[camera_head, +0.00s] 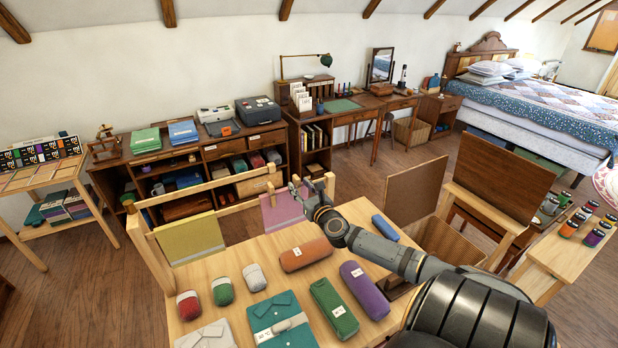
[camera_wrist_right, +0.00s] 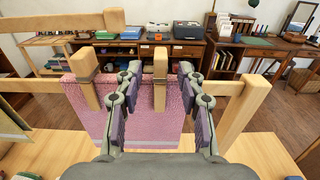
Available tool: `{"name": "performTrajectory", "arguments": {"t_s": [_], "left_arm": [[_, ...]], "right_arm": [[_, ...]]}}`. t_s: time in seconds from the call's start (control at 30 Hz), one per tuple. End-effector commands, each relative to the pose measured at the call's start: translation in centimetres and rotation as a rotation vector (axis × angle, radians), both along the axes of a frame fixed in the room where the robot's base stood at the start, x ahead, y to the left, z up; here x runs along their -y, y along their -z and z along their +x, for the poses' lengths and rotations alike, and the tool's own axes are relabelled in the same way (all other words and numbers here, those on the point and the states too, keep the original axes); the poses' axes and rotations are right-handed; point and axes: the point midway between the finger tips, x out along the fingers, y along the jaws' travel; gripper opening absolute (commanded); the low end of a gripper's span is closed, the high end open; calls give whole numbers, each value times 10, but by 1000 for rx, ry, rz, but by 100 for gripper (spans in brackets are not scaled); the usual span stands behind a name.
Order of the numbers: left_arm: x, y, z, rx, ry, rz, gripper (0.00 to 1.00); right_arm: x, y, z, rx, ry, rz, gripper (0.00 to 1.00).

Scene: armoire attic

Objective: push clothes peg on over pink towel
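The pink towel (camera_wrist_right: 142,128) hangs from the wooden rail (camera_wrist_right: 38,86) in the right wrist view; it also shows in the head view (camera_head: 281,214). One wooden clothes peg (camera_wrist_right: 86,76) sits at the towel's left part. A second wooden clothes peg (camera_wrist_right: 160,78) stands upright at the towel's top edge, between my right gripper's fingers. My right gripper (camera_wrist_right: 160,70) is open, with a visible gap on each side of this peg. In the head view my right gripper (camera_head: 302,196) is at the rail, partly covering the towel. My left gripper is not in view.
A yellow towel (camera_head: 191,240) hangs left of the pink one. A wooden post (camera_wrist_right: 244,112) stands right of the gripper. The table (camera_head: 240,262) holds several fabric cases, rolls and folded shirts. A brown board (camera_head: 415,190) stands to the right.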

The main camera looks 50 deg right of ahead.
Motion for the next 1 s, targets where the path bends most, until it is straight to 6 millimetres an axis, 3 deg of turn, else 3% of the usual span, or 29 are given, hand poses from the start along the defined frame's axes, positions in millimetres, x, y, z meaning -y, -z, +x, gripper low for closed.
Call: {"name": "performTrajectory", "arguments": {"t_s": [0.2,0.4,0.6,1.0], "left_arm": [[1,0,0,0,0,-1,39],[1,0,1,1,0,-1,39],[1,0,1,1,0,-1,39],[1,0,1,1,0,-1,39]], "right_arm": [[-14,1,-46,-8,-5,-9,39],[-22,0,-71,-5,-2,-7,39],[-26,0,-81,0,-1,-1,39],[-26,-1,-81,1,0,0,39]]}}
